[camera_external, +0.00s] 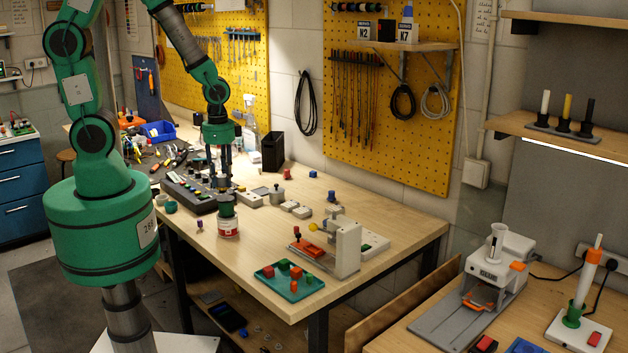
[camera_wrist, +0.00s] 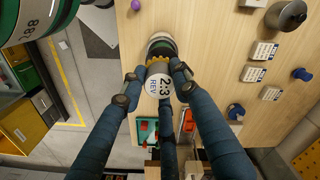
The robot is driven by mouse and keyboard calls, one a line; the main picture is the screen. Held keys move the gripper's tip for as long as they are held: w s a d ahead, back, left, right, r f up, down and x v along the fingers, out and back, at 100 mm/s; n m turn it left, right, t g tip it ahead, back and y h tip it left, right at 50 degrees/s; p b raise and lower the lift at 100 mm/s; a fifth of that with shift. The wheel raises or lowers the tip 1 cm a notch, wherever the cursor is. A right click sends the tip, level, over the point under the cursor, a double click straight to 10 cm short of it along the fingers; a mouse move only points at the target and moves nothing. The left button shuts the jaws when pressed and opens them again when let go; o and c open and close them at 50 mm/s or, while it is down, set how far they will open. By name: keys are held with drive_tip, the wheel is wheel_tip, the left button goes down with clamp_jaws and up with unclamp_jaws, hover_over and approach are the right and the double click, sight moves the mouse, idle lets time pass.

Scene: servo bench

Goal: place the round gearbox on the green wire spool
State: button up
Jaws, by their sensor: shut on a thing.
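My gripper (camera_wrist: 158,82) is shut on the round gearbox (camera_wrist: 159,87), which has a white label reading "2:3 REV" and a yellow toothed part. In the external view my gripper (camera_external: 224,182) points down above the bench's near left edge, and the gearbox is small and mostly hidden by the fingers. The green wire spool (camera_external: 227,206) appears just below my fingertips, on top of a red and white can (camera_external: 228,227). In the wrist view the spool (camera_wrist: 160,41) shows partly behind the gearbox. I cannot tell whether gearbox and spool touch.
A control box with buttons (camera_external: 190,193) stands close to the left of my gripper. Small white blocks (camera_external: 289,206) lie to the right. A green tray (camera_external: 276,286) with red and green blocks and a white fixture (camera_external: 347,248) stand nearer the front corner.

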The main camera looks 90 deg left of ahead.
sight(224, 187)
drive_tip(key=shift+w+a, duration=0.1)
drive_tip(key=shift+w, duration=0.15)
drive_tip(key=shift+f, duration=1.75)
drive_tip(key=shift+f, duration=0.2)
drive_tip(key=o, duration=1.2)
drive_tip(key=shift+r, duration=0.1)
wheel_tip(224, 187, up, 12)
drive_tip(key=shift+r, duration=0.1)
